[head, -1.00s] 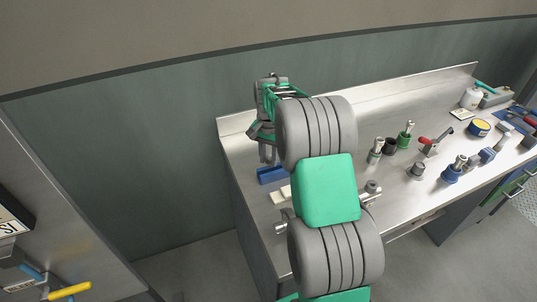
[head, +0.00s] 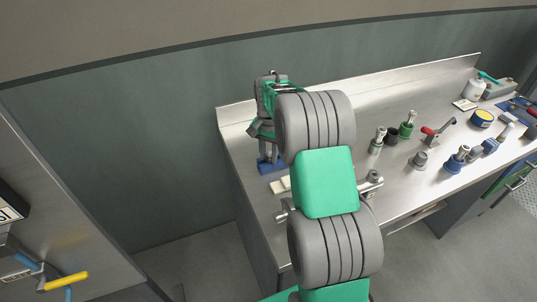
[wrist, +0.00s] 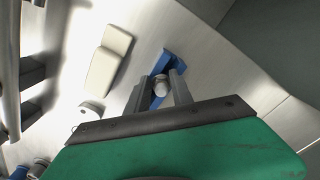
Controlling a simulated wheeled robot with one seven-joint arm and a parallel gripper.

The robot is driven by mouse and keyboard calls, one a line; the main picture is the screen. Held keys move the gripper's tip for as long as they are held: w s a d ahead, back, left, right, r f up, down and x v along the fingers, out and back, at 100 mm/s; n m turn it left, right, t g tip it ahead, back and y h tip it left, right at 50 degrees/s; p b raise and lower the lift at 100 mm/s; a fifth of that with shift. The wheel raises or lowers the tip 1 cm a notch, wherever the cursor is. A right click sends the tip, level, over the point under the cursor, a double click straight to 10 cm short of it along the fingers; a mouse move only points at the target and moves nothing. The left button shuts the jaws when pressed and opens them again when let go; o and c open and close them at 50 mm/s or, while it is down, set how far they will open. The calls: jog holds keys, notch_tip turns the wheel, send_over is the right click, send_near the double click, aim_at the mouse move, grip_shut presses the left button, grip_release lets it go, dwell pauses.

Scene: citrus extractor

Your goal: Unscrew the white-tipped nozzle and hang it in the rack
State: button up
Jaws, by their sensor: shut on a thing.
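My gripper (wrist: 158,92) is shut on a small pale grey, rounded piece (wrist: 160,86), which I take to be the nozzle; only its end shows between the fingers. The wrist view shows it over a blue rack (wrist: 172,62) at the bench's left end. In the head view my gripper (head: 268,149) points down at the same blue rack (head: 272,167), its fingertips overlapping the rack in the picture. Whether the piece touches the rack or hangs in it is hidden by the fingers.
A cream-white block (wrist: 107,60) lies beside the rack. A steel fitting (head: 371,182) is at the bench's front edge. Green-collared (head: 407,127) and blue-based (head: 456,161) fittings and a red-handled clamp (head: 437,133) stand to the right. A backsplash (head: 400,80) bounds the rear.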

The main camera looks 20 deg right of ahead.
jog(key=shift+f, duration=0.2)
jog(key=o, duration=1)
jog(key=shift+o, duration=0.2)
notch_tip(320, 180, up, 8)
jog(key=shift+f+b, duration=0.1)
jog(key=shift+b, duration=0.65)
